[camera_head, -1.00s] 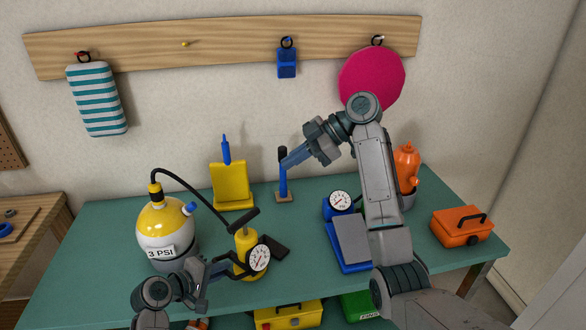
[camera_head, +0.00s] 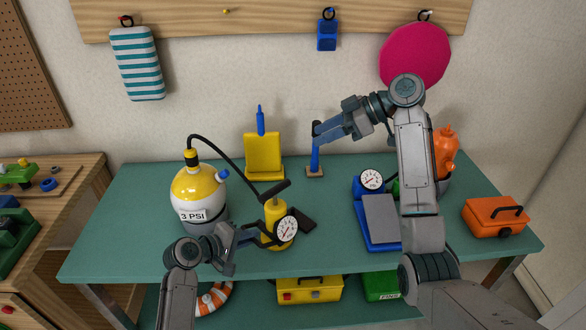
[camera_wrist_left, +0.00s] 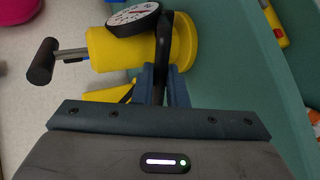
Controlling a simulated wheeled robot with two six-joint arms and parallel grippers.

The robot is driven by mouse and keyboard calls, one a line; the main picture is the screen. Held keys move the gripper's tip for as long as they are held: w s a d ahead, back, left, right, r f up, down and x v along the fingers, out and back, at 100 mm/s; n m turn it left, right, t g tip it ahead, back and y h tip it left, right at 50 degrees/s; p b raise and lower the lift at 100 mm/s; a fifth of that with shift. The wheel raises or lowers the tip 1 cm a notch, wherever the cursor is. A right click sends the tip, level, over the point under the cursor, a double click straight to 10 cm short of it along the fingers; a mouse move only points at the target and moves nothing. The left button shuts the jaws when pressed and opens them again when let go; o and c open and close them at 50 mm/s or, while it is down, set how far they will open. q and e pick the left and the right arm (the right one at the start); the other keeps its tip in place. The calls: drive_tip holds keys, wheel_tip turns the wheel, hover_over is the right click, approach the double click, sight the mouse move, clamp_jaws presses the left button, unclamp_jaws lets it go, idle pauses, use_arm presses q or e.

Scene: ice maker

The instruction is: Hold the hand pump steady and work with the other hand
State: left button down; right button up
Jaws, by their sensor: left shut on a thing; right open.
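The hand pump (camera_head: 276,222) is a yellow cylinder with a black T-handle (camera_head: 273,192) and a round dial; it stands upright on the green table. Its yellow body (camera_wrist_left: 140,48) and black handle also show in the left wrist view. My left gripper (camera_head: 255,235) is shut on a dark part at the pump's side, seen between the fingers in the left wrist view. A black hose runs from a yellow and white tank (camera_head: 199,187) marked 3 PSI. My right gripper (camera_head: 320,132) is open at the top of a blue upright tool (camera_head: 315,159); contact is unclear.
A yellow stand with a blue rod (camera_head: 264,155) is behind the pump. The table's front left is clear.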

wheel_tip(320, 180, down, 8)
drive_tip(key=m+t+y, duration=0.2)
drive_tip(key=m, duration=0.8)
drive_tip(key=m+t, duration=0.3)
drive_tip(key=m, duration=0.8)
approach(287, 186)
drive_tip(key=shift+m+y, duration=0.3)
drive_tip(key=shift+y, duration=0.1)
drive_tip(key=x, duration=1.1)
drive_tip(key=shift+w+a+f, duration=0.1)
drive_tip(key=shift+w+f, duration=0.05)
drive_tip(key=shift+f, duration=0.15)
clamp_jaws()
